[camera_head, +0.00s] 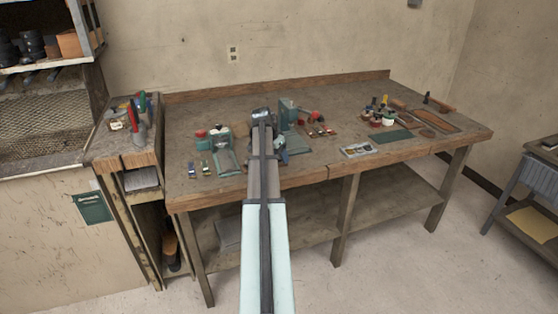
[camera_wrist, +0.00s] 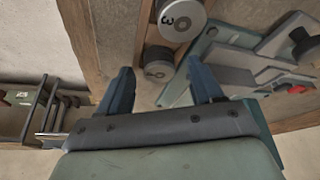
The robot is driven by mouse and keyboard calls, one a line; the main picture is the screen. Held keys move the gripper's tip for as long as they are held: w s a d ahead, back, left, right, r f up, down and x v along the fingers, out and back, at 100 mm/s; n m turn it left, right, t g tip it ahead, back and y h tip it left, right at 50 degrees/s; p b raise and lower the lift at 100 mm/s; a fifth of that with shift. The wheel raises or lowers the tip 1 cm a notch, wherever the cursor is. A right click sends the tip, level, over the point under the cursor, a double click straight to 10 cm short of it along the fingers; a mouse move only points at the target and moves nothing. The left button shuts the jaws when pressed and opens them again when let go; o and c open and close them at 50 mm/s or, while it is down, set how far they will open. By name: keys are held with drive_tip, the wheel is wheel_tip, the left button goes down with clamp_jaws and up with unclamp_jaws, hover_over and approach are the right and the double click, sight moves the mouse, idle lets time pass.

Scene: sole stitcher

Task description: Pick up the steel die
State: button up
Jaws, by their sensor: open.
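Two steel cylinders that look like dies show in the wrist view. One, marked 3 (camera_wrist: 182,20), is at the top centre. The other, a lower steel die (camera_wrist: 158,62) with a mark I cannot read surely, lies between and beyond my fingertips. I cannot tell which is meant. My gripper (camera_wrist: 160,68) is open, with one dark blue finger on each side and nothing seen held. Its distance from the lower die is unclear. In the head view my arm reaches over the workbench (camera_head: 225,100), and I cannot make out the dies there.
A teal and grey machine (camera_wrist: 250,65) stands close beside my right finger. Teal tools (camera_head: 222,162) and small parts (camera_head: 318,130) flank my arm on the bench. A parts tray (camera_head: 358,150) and an organizer (camera_head: 437,118) sit right. Bare benchtop lies at the back.

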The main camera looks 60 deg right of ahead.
clamp_jaws()
idle(0.5)
drive_tip(key=shift+r, duration=0.15)
wheel_tip(320, 180, up, 9)
drive_tip(key=w+d+f, duration=0.1)
drive_tip(key=w+d, duration=1)
drive_tip(key=w, duration=0.1)
drive_tip(key=shift+d, duration=0.4)
